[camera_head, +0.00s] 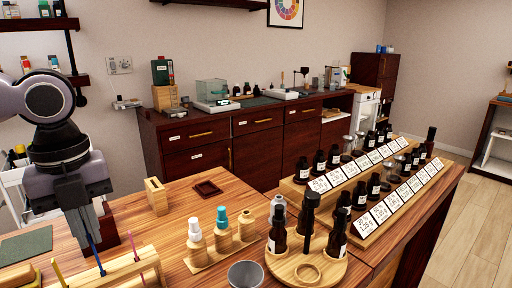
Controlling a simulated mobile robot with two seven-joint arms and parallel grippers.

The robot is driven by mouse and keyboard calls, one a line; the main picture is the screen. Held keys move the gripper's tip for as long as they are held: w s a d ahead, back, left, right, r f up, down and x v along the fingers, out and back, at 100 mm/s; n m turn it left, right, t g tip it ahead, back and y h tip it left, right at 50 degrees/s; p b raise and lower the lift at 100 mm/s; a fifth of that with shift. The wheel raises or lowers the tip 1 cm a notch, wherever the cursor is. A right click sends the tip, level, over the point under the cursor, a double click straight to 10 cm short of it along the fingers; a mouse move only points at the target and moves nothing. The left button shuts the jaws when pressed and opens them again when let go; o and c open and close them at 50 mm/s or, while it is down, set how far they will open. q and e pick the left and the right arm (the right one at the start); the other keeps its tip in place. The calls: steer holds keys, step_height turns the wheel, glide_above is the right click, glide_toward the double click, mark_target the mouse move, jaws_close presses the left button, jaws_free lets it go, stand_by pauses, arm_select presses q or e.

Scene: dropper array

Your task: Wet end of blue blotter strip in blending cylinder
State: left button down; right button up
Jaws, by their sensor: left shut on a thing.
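My left gripper (90,232) comes down from the left edge over the wooden strip holder (122,266). It is shut on the blue blotter strip (95,253), which hangs down tilted between the fingers toward the holder. I cannot tell whether the strip's lower end is still in its slot. A yellow strip (58,273) and a pink strip (134,246) stand in the holder on either side. My right gripper is not in view.
A wooden stand (210,258) holds bottles with white, teal and wooden tops. A round wooden tray (335,272) carries dark bottles. A tiered rack (375,215) with dark bottles and labels is at the right.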

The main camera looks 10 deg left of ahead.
mark_target(95, 253)
arm_select(q)
step_height(95, 253, down, 4)
steer(key=shift+r+b, duration=0.25)
steer(key=shift+b, duration=0.5)
steer(key=shift+f, duration=0.35)
